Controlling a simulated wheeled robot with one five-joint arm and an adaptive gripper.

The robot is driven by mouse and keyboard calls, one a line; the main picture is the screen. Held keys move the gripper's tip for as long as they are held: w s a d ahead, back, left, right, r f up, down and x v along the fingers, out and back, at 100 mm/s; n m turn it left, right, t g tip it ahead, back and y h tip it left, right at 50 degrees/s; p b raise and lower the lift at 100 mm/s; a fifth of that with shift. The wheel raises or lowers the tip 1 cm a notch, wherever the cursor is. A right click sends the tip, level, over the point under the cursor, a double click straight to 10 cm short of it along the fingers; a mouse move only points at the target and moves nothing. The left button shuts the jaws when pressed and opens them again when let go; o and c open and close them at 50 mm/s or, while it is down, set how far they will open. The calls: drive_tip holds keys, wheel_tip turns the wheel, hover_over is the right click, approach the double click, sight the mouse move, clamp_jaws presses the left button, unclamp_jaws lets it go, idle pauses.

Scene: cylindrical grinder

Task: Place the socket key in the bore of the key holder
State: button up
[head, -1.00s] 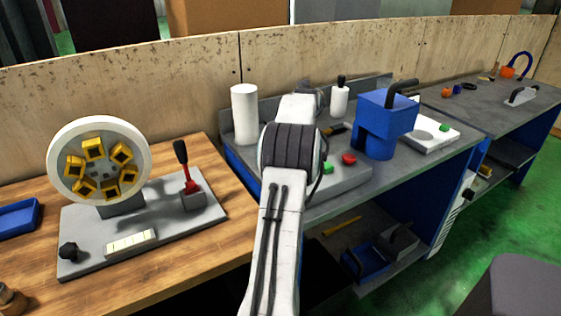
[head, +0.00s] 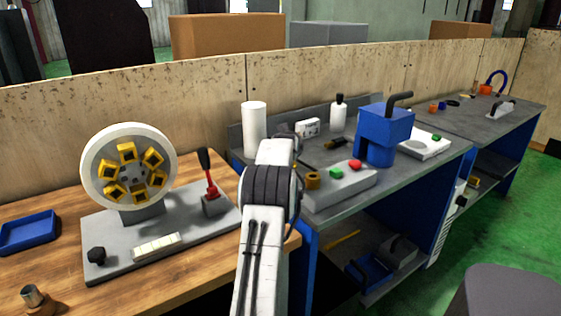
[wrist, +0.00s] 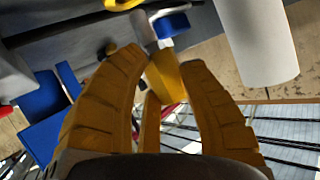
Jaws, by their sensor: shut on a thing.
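A grey rod-like piece (wrist: 143,32) shows just past the fingertips and is probably the socket key. Most of it is hidden by the fingers, and its tilt is hard to tell.
A white cylinder (head: 254,129) stands left of my arm; it is large in the wrist view (wrist: 258,40). A blue machine (head: 384,133) stands right on the bench. A round chuck fixture (head: 129,167) and a blue tray (head: 30,231) are on the wooden table.

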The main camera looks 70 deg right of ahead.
wheel_tip(320, 180, down, 4)
drive_tip(key=shift+s+d+r+b, duration=0.15)
drive_tip(key=shift+r+b, duration=0.1)
drive_tip(key=shift+b, duration=0.45)
drive_tip(key=shift+f, duration=0.2)
drive_tip(key=shift+f, duration=0.1)
drive_tip(key=shift+f, duration=0.1)
drive_tip(key=o, duration=1.2)
drive_tip(key=shift+c, duration=0.2)
drive_tip(key=shift+r, duration=0.2)
drive_tip(key=b+v, duration=0.2)
drive_tip(key=v, duration=1)
